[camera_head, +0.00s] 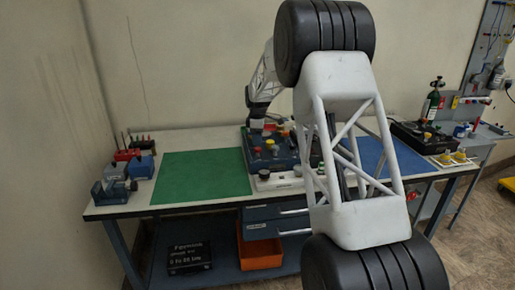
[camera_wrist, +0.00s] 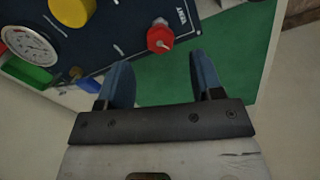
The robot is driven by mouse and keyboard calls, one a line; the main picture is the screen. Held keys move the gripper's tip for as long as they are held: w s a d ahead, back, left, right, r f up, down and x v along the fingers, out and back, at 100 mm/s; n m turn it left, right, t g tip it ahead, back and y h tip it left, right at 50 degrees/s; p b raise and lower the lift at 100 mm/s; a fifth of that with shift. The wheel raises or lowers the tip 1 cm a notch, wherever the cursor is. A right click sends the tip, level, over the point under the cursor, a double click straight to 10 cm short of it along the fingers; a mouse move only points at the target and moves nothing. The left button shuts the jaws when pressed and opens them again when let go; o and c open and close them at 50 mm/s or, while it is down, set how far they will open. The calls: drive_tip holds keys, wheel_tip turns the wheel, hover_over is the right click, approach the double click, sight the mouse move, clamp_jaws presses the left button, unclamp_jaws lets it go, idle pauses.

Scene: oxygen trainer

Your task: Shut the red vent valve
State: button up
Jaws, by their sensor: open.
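The red vent valve (camera_wrist: 160,38) shows in the wrist view as a red knob with a pale centre, beside the word VENT on the dark blue panel (camera_wrist: 128,25). My gripper (camera_wrist: 160,62) is open, with its two blue fingers apart and nothing between them. The knob lies just beyond the fingertips, roughly in line with the gap, and I see no contact. In the head view the panel (camera_head: 288,160) stands mid-bench, and my arm covers part of it. The vent knob is too small to make out surely there.
A blue vise (camera_head: 113,188) stands at the bench's left end. A green cylinder (camera_head: 432,105) stands at the right.

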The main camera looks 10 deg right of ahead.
sight(257, 148)
drive_tip(key=shift+f, duration=2.6)
drive_tip(key=c, duration=0.9)
